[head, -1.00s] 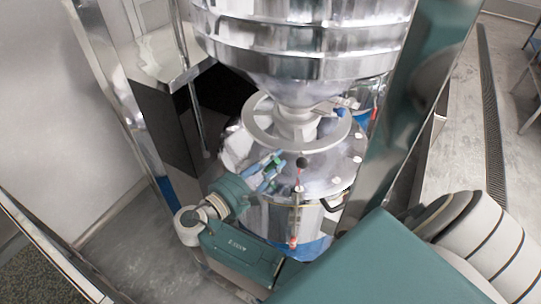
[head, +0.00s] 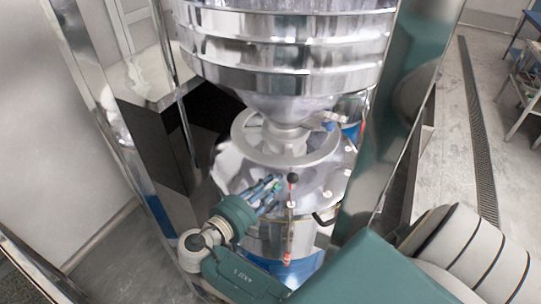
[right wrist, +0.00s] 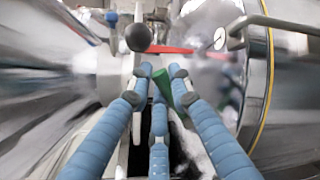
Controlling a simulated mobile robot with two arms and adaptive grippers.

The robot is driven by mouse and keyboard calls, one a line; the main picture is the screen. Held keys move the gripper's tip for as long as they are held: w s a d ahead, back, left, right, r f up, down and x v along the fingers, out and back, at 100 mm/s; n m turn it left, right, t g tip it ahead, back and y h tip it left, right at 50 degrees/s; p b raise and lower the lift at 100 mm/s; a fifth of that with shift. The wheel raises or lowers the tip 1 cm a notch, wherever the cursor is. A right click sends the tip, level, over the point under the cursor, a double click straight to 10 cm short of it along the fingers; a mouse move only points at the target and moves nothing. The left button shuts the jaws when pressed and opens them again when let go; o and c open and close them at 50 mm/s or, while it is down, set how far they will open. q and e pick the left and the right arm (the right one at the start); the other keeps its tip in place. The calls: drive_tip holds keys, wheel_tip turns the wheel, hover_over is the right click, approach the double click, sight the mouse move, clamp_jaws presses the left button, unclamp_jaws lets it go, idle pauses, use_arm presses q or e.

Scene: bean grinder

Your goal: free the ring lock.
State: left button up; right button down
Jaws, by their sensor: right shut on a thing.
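The grey ring (head: 240,128) sits around the neck under the steel hopper, above the round steel lid. My right gripper (head: 278,184), with blue fingers, is at the near side of the lid, just below the ring. In the right wrist view its fingers (right wrist: 160,74) close around a small green part (right wrist: 163,86). I cannot tell whether this part belongs to the ring lock. A lever with a black ball knob (head: 292,178) stands just right of the fingertips; the knob also shows in the right wrist view (right wrist: 138,38). My left gripper is not in view.
The steel hopper (head: 285,50) hangs directly above. Shiny upright posts (head: 405,110) flank the machine closely. A lid handle (head: 325,219) lies to the right of my fingers. Open floor (head: 440,150) is at the far right.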

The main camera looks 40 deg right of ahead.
drive_tip(key=shift+f, duration=0.15)
drive_tip(key=c, duration=1.7)
unclamp_jaws()
drive_tip(key=shift+o, duration=0.6)
drive_tip(key=shift+d, duration=0.2)
drive_tip(key=shift+a, duration=0.1)
drive_tip(key=v, duration=0.7)
drive_tip(key=shift+a, duration=0.15)
drive_tip(key=shift+c, duration=0.3)
